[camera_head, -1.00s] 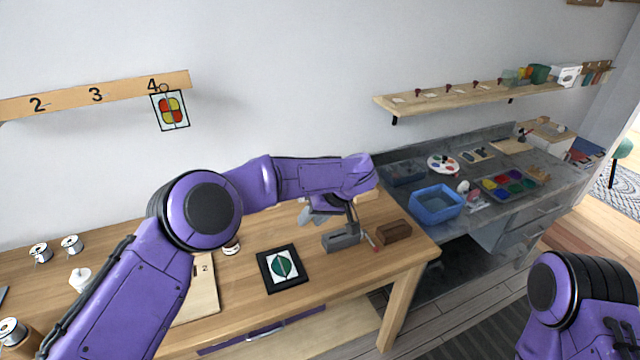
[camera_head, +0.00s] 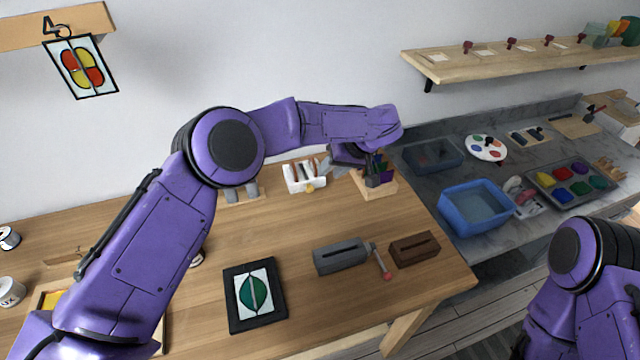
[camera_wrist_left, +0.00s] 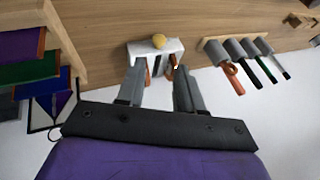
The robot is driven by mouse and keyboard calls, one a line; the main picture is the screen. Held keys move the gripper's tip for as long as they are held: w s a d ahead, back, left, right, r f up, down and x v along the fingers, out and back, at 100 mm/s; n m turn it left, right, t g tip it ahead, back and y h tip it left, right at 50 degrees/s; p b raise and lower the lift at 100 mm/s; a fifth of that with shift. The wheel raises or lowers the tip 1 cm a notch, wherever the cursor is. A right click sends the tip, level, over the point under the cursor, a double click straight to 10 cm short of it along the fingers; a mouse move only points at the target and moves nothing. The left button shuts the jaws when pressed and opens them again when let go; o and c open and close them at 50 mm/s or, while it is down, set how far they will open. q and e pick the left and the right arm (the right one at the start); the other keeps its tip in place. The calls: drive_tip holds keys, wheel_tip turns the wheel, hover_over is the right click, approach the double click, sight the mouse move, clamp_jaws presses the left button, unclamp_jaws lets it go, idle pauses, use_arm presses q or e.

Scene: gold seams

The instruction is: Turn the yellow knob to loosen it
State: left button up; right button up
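The yellow knob (camera_head: 309,188) is small and round, on the front of a white holder (camera_head: 291,181) at the back of the wooden table. In the left wrist view, the knob (camera_wrist_left: 159,41) shows on the white holder (camera_wrist_left: 136,48), beyond the fingertips. My left gripper (camera_head: 326,168) is close to the holder's right side in the head view. In the wrist view its two grey fingers (camera_wrist_left: 158,78) are apart, with nothing held between them; the knob looks clear of both. My right arm shows at lower right, but its gripper is out of view.
A wooden rack of coloured pieces (camera_head: 376,182) stands right beside the left gripper. Grey-handled tools (camera_wrist_left: 245,52) stand in another rack nearby. A grey slotted block (camera_head: 341,257), a brown block (camera_head: 414,249) and a framed green panel (camera_head: 254,294) lie nearer the front.

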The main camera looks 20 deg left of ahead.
sight(311, 188)
use_arm(q)
drive_tip(key=p+x, duration=0.2)
drive_tip(key=x, duration=0.8)
drive_tip(key=shift+a+f+p, duration=0.1)
drive_tip(key=shift+p, duration=0.2)
drive_tip(key=shift+a+f, duration=0.15)
drive_tip(key=shift+f, duration=0.2)
clamp_jaws()
